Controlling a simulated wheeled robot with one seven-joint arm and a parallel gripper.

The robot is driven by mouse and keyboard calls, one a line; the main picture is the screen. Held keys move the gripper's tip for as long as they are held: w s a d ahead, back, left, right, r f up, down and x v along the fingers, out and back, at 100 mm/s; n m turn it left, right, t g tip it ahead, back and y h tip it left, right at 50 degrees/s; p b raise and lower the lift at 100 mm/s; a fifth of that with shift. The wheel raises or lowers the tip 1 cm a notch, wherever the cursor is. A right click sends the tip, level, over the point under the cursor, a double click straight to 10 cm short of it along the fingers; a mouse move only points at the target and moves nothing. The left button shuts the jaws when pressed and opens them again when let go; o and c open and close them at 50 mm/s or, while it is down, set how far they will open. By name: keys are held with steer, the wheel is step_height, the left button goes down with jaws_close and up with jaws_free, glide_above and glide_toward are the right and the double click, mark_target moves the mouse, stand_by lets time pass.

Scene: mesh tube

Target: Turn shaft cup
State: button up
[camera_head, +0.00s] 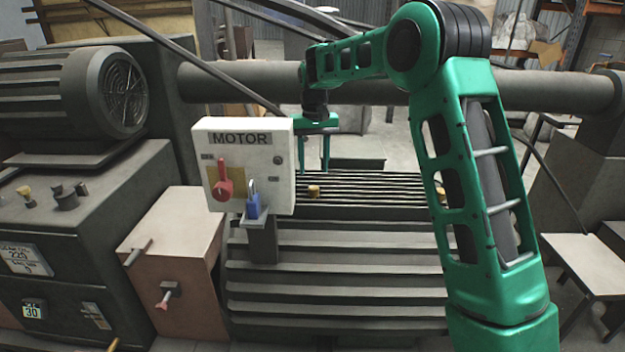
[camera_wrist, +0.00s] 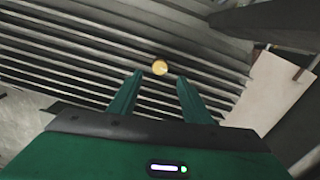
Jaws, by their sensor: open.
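A small brass-yellow shaft cup (camera_head: 313,191) stands on the ribbed top of the dark motor housing (camera_head: 335,275). A round yellow cup (camera_wrist: 159,68) also shows in the wrist view, just beyond and between my fingertips. A second yellow cup (camera_head: 440,193) shows partly behind my arm, farther right on the housing. My gripper (camera_head: 312,168) is open and empty, its green fingers pointing down above and behind the nearer cup. In the wrist view, the two fingers of my gripper (camera_wrist: 160,79) are apart, with nothing between them. They appear clear of the cup.
A white MOTOR box (camera_head: 265,165) with a red switch handle (camera_head: 224,184) and blue padlock (camera_head: 253,200) stands close left of the cup. A thick horizontal pipe (camera_head: 240,83) runs behind. A larger motor (camera_head: 75,95) is at left.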

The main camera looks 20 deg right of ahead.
steer(key=shift+r, duration=1.65)
steer(key=s+d+r+m, duration=0.1)
steer(key=s+d+r, duration=0.1)
steer(key=s+d, duration=0.75)
steer(key=s+d+r+m, duration=0.15)
steer(key=s+d, duration=0.45)
steer(key=s, duration=0.7)
steer(key=s+d+f+m, duration=0.1)
steer(key=s+f, duration=0.3)
steer(key=s, duration=0.9)
steer(key=s+d+f+m, duration=0.1)
steer(key=s+f, duration=0.2)
steer(key=s, duration=1.1)
steer(key=shift+f, duration=0.4)
